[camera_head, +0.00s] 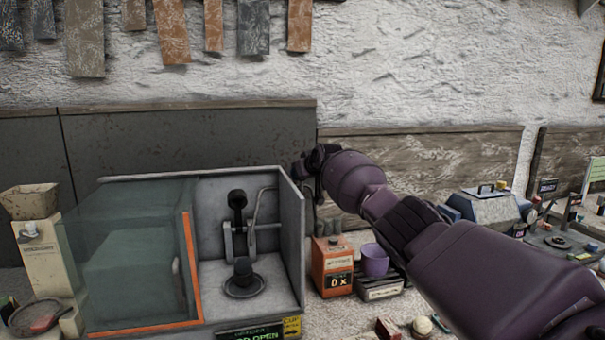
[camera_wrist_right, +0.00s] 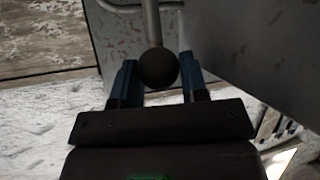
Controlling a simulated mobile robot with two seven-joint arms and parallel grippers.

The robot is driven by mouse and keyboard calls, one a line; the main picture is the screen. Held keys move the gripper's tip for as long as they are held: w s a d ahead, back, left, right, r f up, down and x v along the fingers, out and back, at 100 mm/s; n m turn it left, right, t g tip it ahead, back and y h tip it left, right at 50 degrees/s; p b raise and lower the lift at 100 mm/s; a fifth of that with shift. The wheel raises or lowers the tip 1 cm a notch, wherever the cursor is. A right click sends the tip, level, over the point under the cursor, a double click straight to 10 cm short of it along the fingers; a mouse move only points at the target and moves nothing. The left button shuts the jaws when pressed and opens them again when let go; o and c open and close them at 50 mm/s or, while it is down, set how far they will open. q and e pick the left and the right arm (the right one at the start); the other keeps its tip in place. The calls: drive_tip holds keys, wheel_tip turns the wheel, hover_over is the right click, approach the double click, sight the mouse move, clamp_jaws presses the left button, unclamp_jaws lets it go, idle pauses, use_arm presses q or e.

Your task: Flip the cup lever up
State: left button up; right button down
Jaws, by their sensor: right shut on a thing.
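The lever shows in the right wrist view as a thin grey rod ending in a dark round knob (camera_wrist_right: 158,69). My right gripper (camera_wrist_right: 157,78) has a blue finger on each side of that knob and is shut on it. In the head view my right gripper (camera_head: 308,172) is at the upper right edge of the open grey cabinet (camera_head: 290,215); it hides the knob there. Inside the cabinet a dark cup-like piece (camera_head: 243,268) sits on a round dark dish, below an upright black-headed fixture (camera_head: 237,200). My left gripper is not in view.
A glass panel with an orange-edged frame (camera_head: 190,270) stands at the cabinet's left. An orange box (camera_head: 332,268) and a purple pot (camera_head: 375,260) stand right of the cabinet, below my right arm. The cabinet's side wall is close to my right gripper.

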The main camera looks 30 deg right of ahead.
drive_tip(key=c, duration=1)
unclamp_jaws()
drive_tip(key=shift+w+d+r, duration=0.1)
drive_tip(key=shift+d+r, duration=0.1)
drive_tip(key=shift+r, duration=0.3)
drive_tip(key=shift+o, duration=1.2)
drive_tip(key=shift+w+f, duration=0.15)
drive_tip(key=shift+f, duration=0.05)
drive_tip(key=shift+o, duration=0.4)
drive_tip(key=shift+d+f, duration=0.1)
drive_tip(key=shift+f, duration=0.05)
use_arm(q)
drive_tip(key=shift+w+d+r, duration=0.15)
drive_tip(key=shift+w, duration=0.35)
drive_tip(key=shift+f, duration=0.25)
use_arm(e)
drive_tip(key=v, duration=1.1)
